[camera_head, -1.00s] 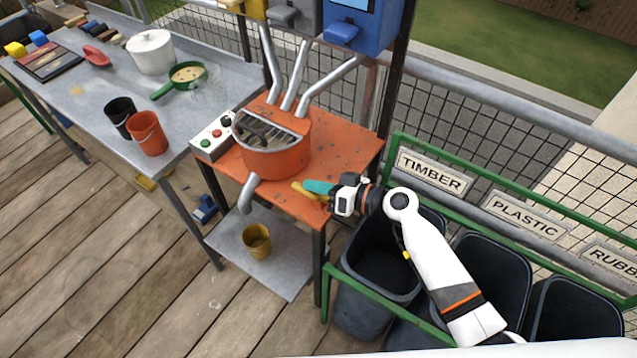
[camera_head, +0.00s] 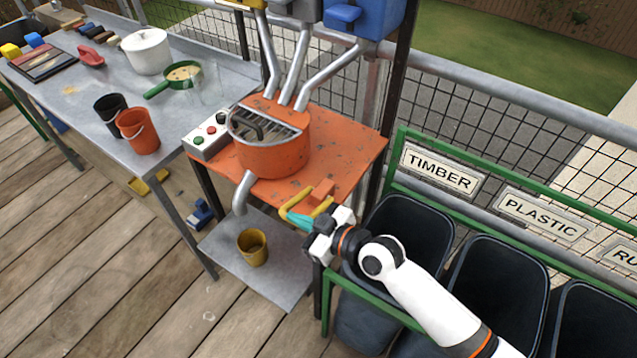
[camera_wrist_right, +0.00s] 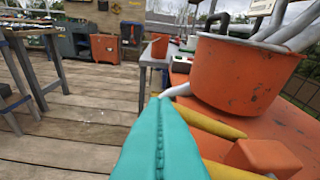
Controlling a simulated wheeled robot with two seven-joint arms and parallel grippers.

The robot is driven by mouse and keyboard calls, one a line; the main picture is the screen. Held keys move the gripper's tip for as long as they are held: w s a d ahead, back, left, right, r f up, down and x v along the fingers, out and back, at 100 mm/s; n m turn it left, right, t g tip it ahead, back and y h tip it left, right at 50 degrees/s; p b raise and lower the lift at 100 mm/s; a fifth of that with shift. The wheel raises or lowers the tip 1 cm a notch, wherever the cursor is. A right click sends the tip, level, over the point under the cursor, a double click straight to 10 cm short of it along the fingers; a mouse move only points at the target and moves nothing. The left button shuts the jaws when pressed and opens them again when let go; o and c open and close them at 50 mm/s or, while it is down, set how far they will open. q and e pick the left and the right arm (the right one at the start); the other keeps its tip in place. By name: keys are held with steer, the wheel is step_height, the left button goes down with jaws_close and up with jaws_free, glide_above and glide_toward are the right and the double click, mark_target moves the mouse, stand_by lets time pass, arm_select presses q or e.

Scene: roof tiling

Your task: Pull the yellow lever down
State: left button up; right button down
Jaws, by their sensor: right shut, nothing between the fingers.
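The yellow lever (camera_head: 287,209) is a bent U-shaped bar beside an orange block (camera_head: 321,190) at the front right corner of the orange table. In the right wrist view two yellow bars of the lever (camera_wrist_right: 212,122) run out from near the orange block (camera_wrist_right: 262,157). My right gripper (camera_head: 299,221) has teal fingers, shut with nothing between them. It is at the lever's front side, close to the bars; I cannot tell whether it touches them. The teal fingers fill the lower middle of the wrist view (camera_wrist_right: 160,140). My left gripper is not in view.
An orange pot (camera_head: 272,150) with a downward spout (camera_head: 242,193) stands on the orange table (camera_head: 345,150). A yellow bucket (camera_head: 252,248) sits on the lower shelf. Black bins (camera_head: 408,230) behind a green rail stand right of the table, near my right arm.

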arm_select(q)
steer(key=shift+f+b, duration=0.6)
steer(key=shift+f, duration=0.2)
arm_select(e)
steer(key=shift+s+a+f+n, duration=0.15)
steer(key=shift+s+f+n, duration=0.1)
steer(key=shift+f, duration=0.45)
steer(key=shift+s+a+f+n, duration=0.15)
steer(key=shift+s+f, duration=0.05)
steer(key=shift+f, duration=0.5)
steer(key=shift+s+f, duration=0.1)
steer(key=shift+f, duration=0.05)
